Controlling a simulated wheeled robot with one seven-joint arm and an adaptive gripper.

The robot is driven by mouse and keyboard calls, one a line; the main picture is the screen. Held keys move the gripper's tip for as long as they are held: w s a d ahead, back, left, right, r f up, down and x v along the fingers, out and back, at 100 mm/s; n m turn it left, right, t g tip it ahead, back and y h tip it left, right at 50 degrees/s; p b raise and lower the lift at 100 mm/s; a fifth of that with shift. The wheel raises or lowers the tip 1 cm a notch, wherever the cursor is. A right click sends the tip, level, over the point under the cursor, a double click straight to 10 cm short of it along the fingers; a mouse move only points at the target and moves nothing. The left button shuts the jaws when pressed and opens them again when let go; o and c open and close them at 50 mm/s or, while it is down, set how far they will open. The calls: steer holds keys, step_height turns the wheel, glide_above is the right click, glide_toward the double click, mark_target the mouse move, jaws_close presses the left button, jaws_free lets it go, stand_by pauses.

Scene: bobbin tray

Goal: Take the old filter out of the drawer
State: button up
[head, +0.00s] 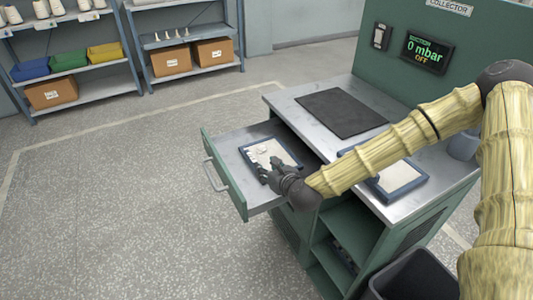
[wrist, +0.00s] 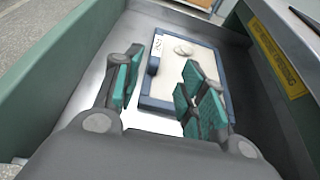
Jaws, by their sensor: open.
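The old filter, a flat cream panel in a blue frame (head: 285,150), lies in the pulled-out drawer (head: 231,180). In the wrist view the filter (wrist: 190,75) shows a pale grey clump on its face, a small marked label, and a dark blue block at its left edge. My gripper (head: 268,170) is over the filter's near part in the head view and hides some of it. In the wrist view my gripper (wrist: 162,62) has its teal-padded fingers spread apart, with nothing held between them. I cannot tell whether a finger touches the frame.
A second blue-framed filter (head: 402,178) lies on the steel cabinet top, partly behind my arm. A dark mat (head: 342,112) lies further back. A black bin (head: 415,278) stands at lower right. The display (head: 427,52) reads 0 mbar, OFF. The floor left of the drawer is clear.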

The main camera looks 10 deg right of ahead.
mark_target(252, 157)
steer(key=shift+a+r+p+x, duration=0.15)
steer(key=shift+p+x, duration=0.1)
steer(key=shift+x, duration=1.2)
steer(key=shift+a+r+p+x, duration=0.1)
steer(key=shift+a+p+x, duration=0.1)
steer(key=shift+x, duration=1.25)
steer(key=shift+p+x, duration=0.5)
steer(key=shift+x, duration=1.75)
steer(key=shift+d, duration=0.1)
steer(key=shift+c, duration=0.5)
jaws_close()
